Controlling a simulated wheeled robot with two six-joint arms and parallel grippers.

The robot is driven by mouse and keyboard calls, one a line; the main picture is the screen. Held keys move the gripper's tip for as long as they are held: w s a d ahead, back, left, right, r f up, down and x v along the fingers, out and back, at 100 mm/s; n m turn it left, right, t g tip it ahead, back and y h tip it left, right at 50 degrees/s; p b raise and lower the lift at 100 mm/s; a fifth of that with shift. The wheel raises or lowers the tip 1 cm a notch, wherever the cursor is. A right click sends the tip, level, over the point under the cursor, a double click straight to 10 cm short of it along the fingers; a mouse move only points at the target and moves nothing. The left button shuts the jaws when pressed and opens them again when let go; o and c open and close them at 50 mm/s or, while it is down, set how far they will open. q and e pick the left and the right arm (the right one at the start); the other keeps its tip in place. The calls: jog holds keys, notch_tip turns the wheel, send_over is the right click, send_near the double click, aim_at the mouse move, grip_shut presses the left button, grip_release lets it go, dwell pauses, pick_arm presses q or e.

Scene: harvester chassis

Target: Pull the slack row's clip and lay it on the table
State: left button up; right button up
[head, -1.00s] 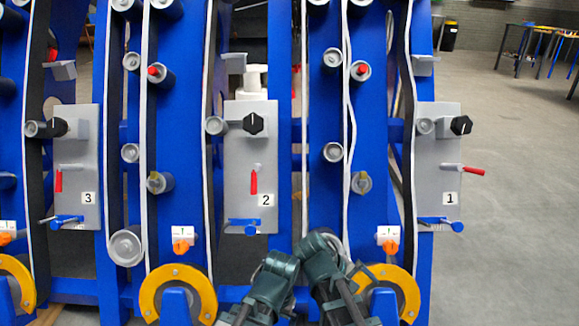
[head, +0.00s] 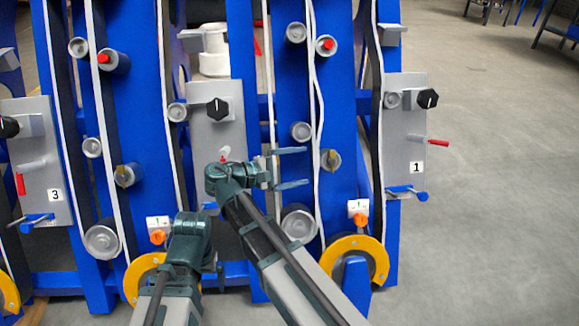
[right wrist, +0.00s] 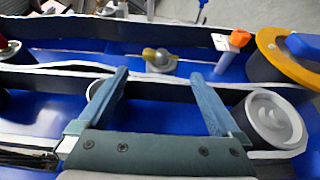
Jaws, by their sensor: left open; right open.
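The white-edged belt (head: 321,100) left of panel 1 bows and looks slack; another belt (head: 375,60) beside that panel also bends. A yellow-grey winged piece (head: 332,160) sits on a post in this row. It also shows in the right wrist view (right wrist: 158,60); it may be the clip, but I cannot tell for certain. My right gripper (head: 306,168) is open and empty, its fingers pointing right toward that piece, apart from it. My left gripper (head: 190,228) is low at the left; its fingers are hidden.
Blue uprights hold rollers (head: 299,223), yellow arcs (head: 357,245) and orange knobs (head: 361,219). Panel 1 (head: 402,150) has a red lever (head: 438,142) sticking out right. Tables (head: 565,28) stand far back right. The floor at right is clear.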

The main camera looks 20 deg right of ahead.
aim_at(330, 161)
jog(key=b+x, duration=0.2)
jog(key=x, duration=1)
jog(key=shift+d+f, duration=0.1)
jog(key=shift+c, duration=0.2)
